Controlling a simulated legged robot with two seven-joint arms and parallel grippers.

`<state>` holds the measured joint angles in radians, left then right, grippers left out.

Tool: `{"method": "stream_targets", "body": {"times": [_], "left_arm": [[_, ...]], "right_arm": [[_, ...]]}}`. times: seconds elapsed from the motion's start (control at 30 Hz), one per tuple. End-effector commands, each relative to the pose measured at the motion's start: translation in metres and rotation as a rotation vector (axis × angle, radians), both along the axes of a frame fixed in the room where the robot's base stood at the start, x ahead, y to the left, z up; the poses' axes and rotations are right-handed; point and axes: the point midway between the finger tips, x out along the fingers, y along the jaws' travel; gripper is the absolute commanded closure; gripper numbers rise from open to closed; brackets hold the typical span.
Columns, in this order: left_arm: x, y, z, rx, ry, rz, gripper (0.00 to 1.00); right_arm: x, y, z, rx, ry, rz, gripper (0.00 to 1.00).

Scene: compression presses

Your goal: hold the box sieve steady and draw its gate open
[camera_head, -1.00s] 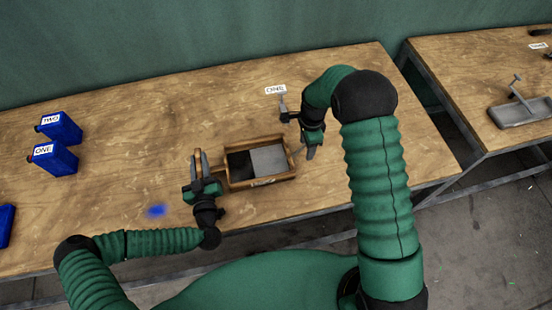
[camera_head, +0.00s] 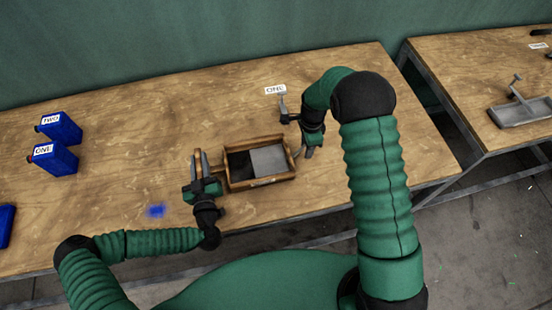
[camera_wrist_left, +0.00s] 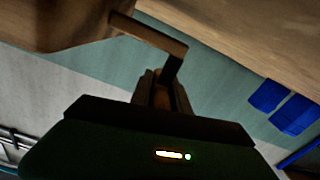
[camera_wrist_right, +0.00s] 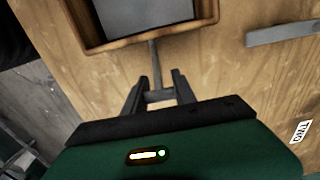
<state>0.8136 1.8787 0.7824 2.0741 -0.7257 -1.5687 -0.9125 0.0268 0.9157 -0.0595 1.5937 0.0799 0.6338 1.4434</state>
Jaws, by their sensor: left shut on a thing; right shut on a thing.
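The box sieve (camera_head: 262,183), an open wooden box, sits on the table in the head view. A grey plate (camera_head: 269,160) covers the right part of its inside, and the left part is dark. My left gripper (camera_head: 201,165) is shut on the wooden handle (camera_wrist_left: 150,32) on the box's left side. A thin metal rod (camera_wrist_right: 154,62) sticks out of the box's right side and ends in a crossbar. My right gripper (camera_wrist_right: 157,82) is shut on this crossbar, a short way from the box wall; in the head view its fingers (camera_head: 308,152) are small and partly hidden.
Blue containers (camera_head: 55,159) stand at the left, and a blue patch (camera_head: 156,210) lies left of the box. A second table (camera_head: 470,80) holds a grey tray (camera_head: 520,112).

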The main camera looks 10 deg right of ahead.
Motion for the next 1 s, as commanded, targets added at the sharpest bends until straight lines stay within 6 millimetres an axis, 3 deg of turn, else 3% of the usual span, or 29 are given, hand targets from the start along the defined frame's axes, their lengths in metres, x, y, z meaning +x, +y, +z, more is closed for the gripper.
{"method": "stream_targets", "body": {"times": [1.0], "left_arm": [[-0.002,-0.001,-0.003,0.002,0.007,-0.004,1.0]], "right_arm": [[0.001,-0.026,0.001,-0.002,-0.004,-0.003,1.0]]}}
